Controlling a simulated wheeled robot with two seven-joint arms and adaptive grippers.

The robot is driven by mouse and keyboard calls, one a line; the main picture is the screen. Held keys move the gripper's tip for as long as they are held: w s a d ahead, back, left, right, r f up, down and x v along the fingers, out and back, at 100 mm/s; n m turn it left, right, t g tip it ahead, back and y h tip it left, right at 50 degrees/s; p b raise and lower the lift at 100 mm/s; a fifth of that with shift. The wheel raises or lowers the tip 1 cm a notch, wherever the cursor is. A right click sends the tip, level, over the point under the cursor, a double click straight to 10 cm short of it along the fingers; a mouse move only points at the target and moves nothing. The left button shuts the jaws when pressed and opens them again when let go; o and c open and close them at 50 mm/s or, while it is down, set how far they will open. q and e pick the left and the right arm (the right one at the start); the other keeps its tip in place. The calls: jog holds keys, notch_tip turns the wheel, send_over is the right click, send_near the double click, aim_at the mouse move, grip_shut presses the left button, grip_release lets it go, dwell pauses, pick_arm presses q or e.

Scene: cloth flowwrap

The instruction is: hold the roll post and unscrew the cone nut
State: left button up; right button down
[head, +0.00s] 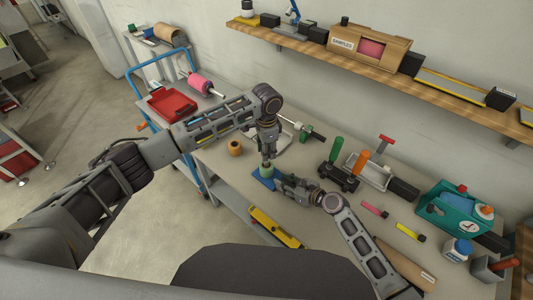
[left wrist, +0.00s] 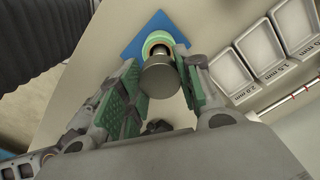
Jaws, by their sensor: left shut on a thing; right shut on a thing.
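A light green round piece, which looks like the roll post (head: 267,171), stands on a blue base (head: 261,184) at the table's near side. My left gripper (head: 267,161) comes down over it from above. In the left wrist view its green-padded fingers are shut on a grey round piece (left wrist: 158,76), which I take for the cone nut. The green ring of the post (left wrist: 157,42) shows just beyond it. My right gripper (head: 278,181) reaches in low from the right and is shut on the post. Its fingertips and the contact are partly hidden.
Sorting trays (left wrist: 235,75) and a metal rod (head: 314,134) lie behind. An orange ring-shaped roll (head: 235,148) is to the left, a yellow level (head: 275,228) at the front edge. A black fixture with upright handles (head: 338,178) stands to the right.

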dwell(0.3)
jog(key=c, duration=1)
grip_release()
jog(key=shift+d, duration=0.1)
jog(key=shift+v, duration=5.9)
jog(key=shift+r, duration=0.1)
